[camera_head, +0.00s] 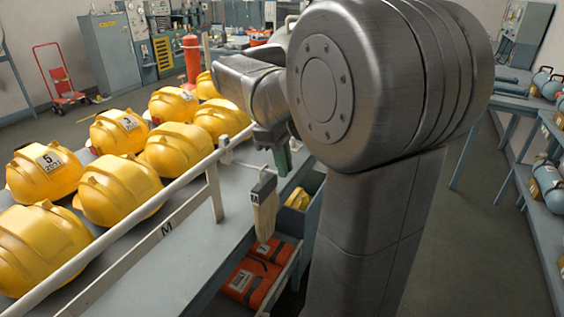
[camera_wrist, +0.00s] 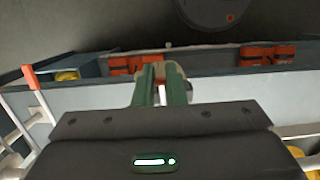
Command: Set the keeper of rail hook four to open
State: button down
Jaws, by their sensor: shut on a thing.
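My gripper (camera_head: 284,160) is at the white rail (camera_head: 150,208) in the head view, low over the bench edge, partly hidden by my arm. In the wrist view its two green fingers (camera_wrist: 162,84) are shut on a small pale part (camera_wrist: 162,95) showing between them, with a tan rounded shape behind the tips. I cannot tell for certain whether this part is the keeper of hook four. No hook number is readable. A tan strap-like piece with a dark top (camera_head: 264,208) hangs below the rail, just left of and below the gripper.
Several yellow helmets (camera_head: 118,190) stand on the bench left of the rail. Orange packs (camera_head: 255,275) lie in a low compartment below. An orange-tipped white post (camera_wrist: 30,79) stands at left in the wrist view. A shelf of grey cylinders (camera_head: 548,185) is at right, beyond open floor.

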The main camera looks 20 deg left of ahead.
jog(key=d+f+y+b, duration=0.1)
jog(key=y+b, duration=0.3)
jog(key=b, duration=0.1)
jog(key=f+y+b, duration=0.1)
jog(key=y+b, duration=0.4)
jog(key=d+f+t+y+b, duration=0.1)
jog(key=y+b, duration=0.3)
jog(key=b, duration=0.1)
jog(key=shift+d+f+y, duration=0.1)
jog(key=shift+d+y, duration=0.2)
jog(key=shift+d, duration=0.05)
jog(key=shift+s, duration=0.1)
jog(key=c, duration=1.5)
grip_release()
jog(key=v, duration=1.4)
jog(key=shift+f+p, duration=0.1)
jog(key=shift+p, duration=0.3)
